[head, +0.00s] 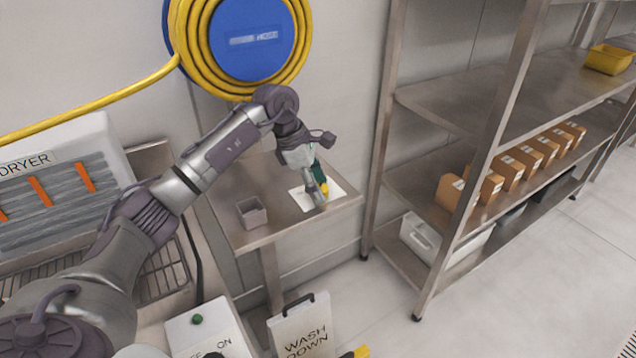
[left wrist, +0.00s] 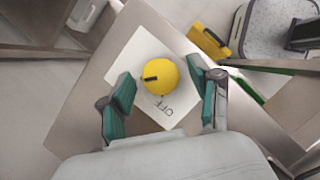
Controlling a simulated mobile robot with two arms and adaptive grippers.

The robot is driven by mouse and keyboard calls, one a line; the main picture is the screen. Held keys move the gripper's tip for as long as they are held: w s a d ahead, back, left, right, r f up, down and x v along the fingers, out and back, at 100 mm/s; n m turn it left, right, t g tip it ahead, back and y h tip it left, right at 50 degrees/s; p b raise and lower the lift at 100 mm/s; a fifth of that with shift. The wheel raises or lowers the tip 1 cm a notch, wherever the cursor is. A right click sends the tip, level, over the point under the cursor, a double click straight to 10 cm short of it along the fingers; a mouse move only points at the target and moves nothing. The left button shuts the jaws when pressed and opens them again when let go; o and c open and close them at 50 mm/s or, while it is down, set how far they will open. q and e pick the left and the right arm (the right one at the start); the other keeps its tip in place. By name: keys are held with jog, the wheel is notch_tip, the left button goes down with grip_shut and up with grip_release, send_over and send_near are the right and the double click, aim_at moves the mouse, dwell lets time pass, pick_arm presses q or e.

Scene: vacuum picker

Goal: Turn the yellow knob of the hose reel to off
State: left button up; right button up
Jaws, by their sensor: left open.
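The hose reel (head: 252,40), a blue disc ringed by coiled yellow hose, hangs on the back wall in the head view. The yellow knob (left wrist: 163,75) sits on a white plate (left wrist: 126,62) on the steel table. Its black mark points left in the left wrist view. The label OFF (left wrist: 165,104) is printed just below the knob there. My left gripper (head: 318,186) is open, with one green-padded finger on each side of the knob. I cannot tell whether the fingers touch it. In the head view the gripper partly hides the knob (head: 324,188). My right gripper is not in view.
A small grey cup (head: 251,213) stands left of the plate. A steel shelf rack (head: 440,100) with several brown boxes stands to the right. A dryer (head: 60,160) is at the left. A WASH DOWN sign (head: 303,330) and a white box with a green button (head: 205,330) are below.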

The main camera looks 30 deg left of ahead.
pick_arm(q)
jog(key=c, duration=1.1)
jog(key=shift+c, duration=0.2)
